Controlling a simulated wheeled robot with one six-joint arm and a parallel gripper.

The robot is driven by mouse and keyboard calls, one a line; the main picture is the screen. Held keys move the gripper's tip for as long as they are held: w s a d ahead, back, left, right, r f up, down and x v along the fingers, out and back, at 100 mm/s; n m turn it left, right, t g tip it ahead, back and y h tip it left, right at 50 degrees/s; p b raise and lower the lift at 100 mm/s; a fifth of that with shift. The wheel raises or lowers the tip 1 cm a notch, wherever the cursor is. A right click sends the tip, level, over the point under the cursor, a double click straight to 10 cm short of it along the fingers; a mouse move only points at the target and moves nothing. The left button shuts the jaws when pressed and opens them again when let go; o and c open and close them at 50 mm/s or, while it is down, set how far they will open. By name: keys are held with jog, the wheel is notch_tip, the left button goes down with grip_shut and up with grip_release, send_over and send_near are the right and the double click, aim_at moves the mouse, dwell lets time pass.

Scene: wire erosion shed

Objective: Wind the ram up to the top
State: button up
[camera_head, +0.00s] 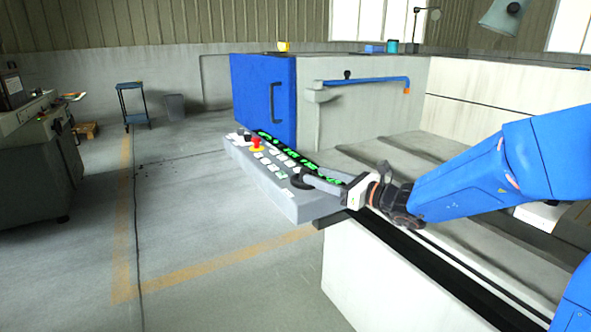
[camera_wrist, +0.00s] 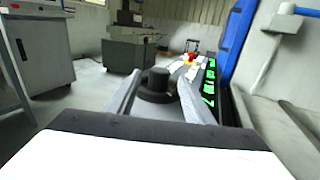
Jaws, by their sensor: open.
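A grey control panel (camera_head: 262,176) juts out from the machine's front, with green lit readouts, a red mushroom button (camera_head: 256,144) on a yellow base, and pale keys. A round black knob (camera_head: 299,182) sits at the panel's near end; in the wrist view this knob (camera_wrist: 157,84) stands between my fingers. My gripper (camera_head: 312,180) is open with its fingers on either side of the knob. Whether the fingers touch the knob, I cannot tell. No part that is clearly the ram can be told apart.
A blue door (camera_head: 264,100) with a handle stands behind the panel. A blue pipe (camera_head: 368,81) runs along the grey tank wall. A trolley (camera_head: 133,106) and bin (camera_head: 174,107) stand at the back left. The floor left of the panel is clear.

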jog(key=x, duration=0.9)
jog(key=shift+w+a, duration=0.1)
jog(key=shift+c, duration=0.5)
jog(key=c, duration=0.9)
